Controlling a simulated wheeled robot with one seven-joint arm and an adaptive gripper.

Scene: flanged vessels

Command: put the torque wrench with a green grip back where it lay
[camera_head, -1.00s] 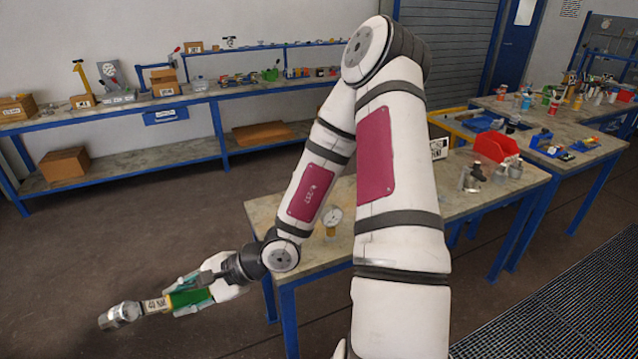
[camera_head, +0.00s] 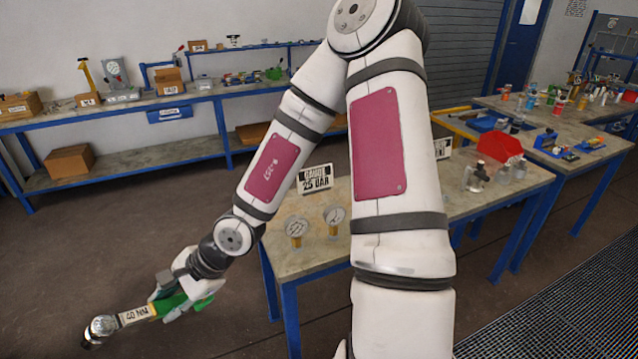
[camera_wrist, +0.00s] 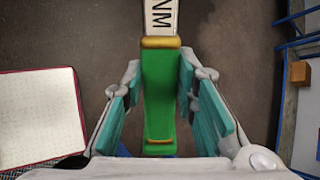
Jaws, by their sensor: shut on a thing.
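The torque wrench (camera_head: 137,315) has a green grip, a pale band reading "40 NM" and a metal head at its lower left end. My gripper (camera_head: 172,300) is shut on the green grip and holds the wrench over the open floor, left of the near table. In the wrist view the green grip (camera_wrist: 158,95) lies between the teal pads of my gripper (camera_wrist: 160,100), and the band runs out of the top edge. The wrench head is out of the wrist view. My arm hides part of the near table.
The near table (camera_head: 300,262) holds two gauges (camera_head: 297,230) and a "GAUGE 25 BAR" sign (camera_head: 315,179) at its left end. A red bin (camera_head: 498,147) and metal fittings (camera_head: 475,177) stand farther right. A long bench (camera_head: 110,110) with boxes runs along the wall. Floor between is clear.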

